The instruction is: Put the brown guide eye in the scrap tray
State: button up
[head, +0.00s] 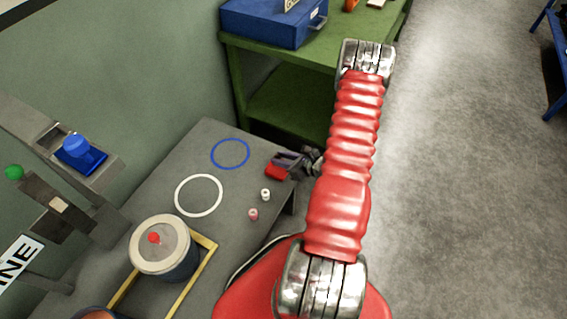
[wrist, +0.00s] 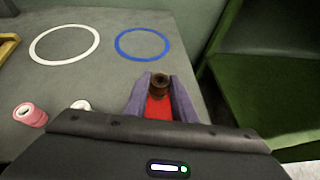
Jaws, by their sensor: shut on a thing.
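The brown guide eye (wrist: 159,83) is between the purple fingertips of my gripper (wrist: 160,88) in the wrist view, and the gripper is shut on it. In the head view my gripper (head: 285,160) is over the far right part of the grey table (head: 212,135); I cannot make out the guide eye there. A red piece (wrist: 158,110) shows between and below the fingers, and also in the head view (head: 276,172). I cannot tell whether it is the scrap tray or how far below the guide eye it lies.
A blue ring (head: 230,154) and a white ring (head: 198,195) mark the table. A white eye (head: 265,194) and a pink eye (head: 253,214) stand near its right edge. A lidded drum (head: 160,246) stands by a yellow frame (head: 205,258). A green bench (head: 285,50) holds a blue box (head: 262,22).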

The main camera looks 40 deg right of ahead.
jog(key=shift+f, duration=2.1)
jog(key=o, duration=1)
jog(key=shift+s+d+r, duration=0.15)
jog(key=shift+s+r, duration=0.1)
jog(key=shift+s, duration=0.15)
jog(key=v, duration=1.1)
jog(key=shift+s, duration=0.1)
